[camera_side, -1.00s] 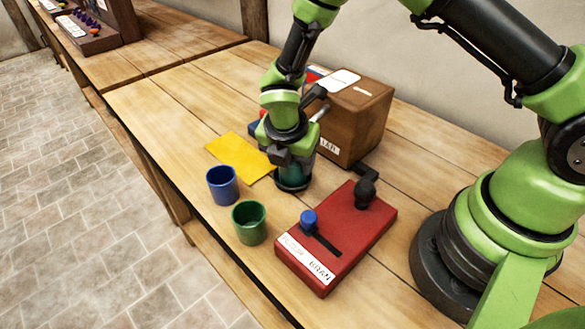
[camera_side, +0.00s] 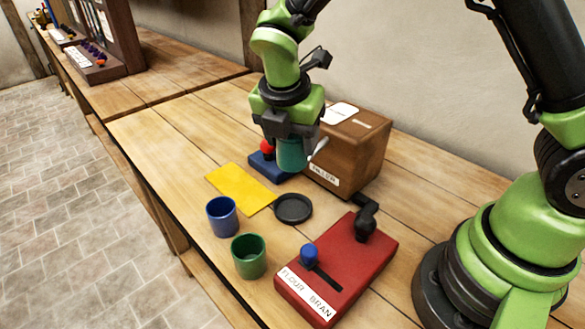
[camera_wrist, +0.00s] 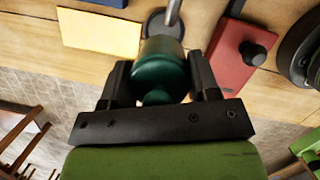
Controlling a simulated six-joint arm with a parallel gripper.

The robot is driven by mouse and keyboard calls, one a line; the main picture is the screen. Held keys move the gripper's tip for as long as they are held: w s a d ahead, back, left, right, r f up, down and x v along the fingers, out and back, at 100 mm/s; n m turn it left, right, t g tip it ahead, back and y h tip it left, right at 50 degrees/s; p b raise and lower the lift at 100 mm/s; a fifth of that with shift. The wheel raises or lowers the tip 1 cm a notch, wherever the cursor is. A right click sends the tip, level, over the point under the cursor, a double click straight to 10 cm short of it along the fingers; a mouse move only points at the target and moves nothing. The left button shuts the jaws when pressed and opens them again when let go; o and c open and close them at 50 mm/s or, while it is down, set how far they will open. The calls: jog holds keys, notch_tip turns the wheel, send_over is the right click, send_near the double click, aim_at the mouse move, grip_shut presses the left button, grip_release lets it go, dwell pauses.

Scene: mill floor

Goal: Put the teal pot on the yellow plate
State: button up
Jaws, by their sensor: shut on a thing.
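The teal pot (camera_side: 292,154) is held in my gripper (camera_side: 289,140), raised above the table behind the black round plate. In the wrist view the teal pot (camera_wrist: 161,70) sits between the two fingers of my gripper (camera_wrist: 162,85), which are shut on it. The yellow plate (camera_side: 240,188), a flat rectangle, lies bare on the table, to the left of and below the pot in the side view. The yellow plate (camera_wrist: 100,32) also shows at the upper left of the wrist view.
A black round plate (camera_side: 293,208) lies empty. A blue cup (camera_side: 222,216) and a green cup (camera_side: 249,257) stand near the front edge. A red lever box (camera_side: 335,268), a brown wooden box (camera_side: 350,150) and a blue block with a red knob (camera_side: 267,162) are close by.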

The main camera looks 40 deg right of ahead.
notch_tip(320, 180, up, 5)
jog(key=shift+r, duration=0.35)
jog(key=shift+d+r+m, duration=0.25)
jog(key=shift+r+m, duration=0.1)
jog(key=shift+m, duration=0.15)
jog(key=w+d+r+m+g+y, duration=0.1)
jog(key=d+r+m+g+y, duration=0.1)
jog(key=m, duration=0.9)
jog(key=w+d+r+m+g+y, duration=0.1)
jog(key=d+m+g, duration=0.1)
jog(key=m, duration=0.9)
jog(key=w+a+f+m+t+y, duration=0.1)
jog(key=w+a+f+m+t, duration=0.4)
jog(key=m, duration=0.8)
jog(key=w+a+f+m+y, duration=0.1)
jog(key=w+a+f+m, duration=0.2)
jog(key=w+f+m, duration=0.7)
jog(key=s+f+m, duration=0.1)
jog(key=f, duration=0.1)
jog(key=f+m, duration=0.1)
jog(key=f, duration=0.1)
jog(key=s+f+m, duration=0.1)
jog(key=shift+s+f, duration=0.3)
jog(key=shift+f, duration=0.1)
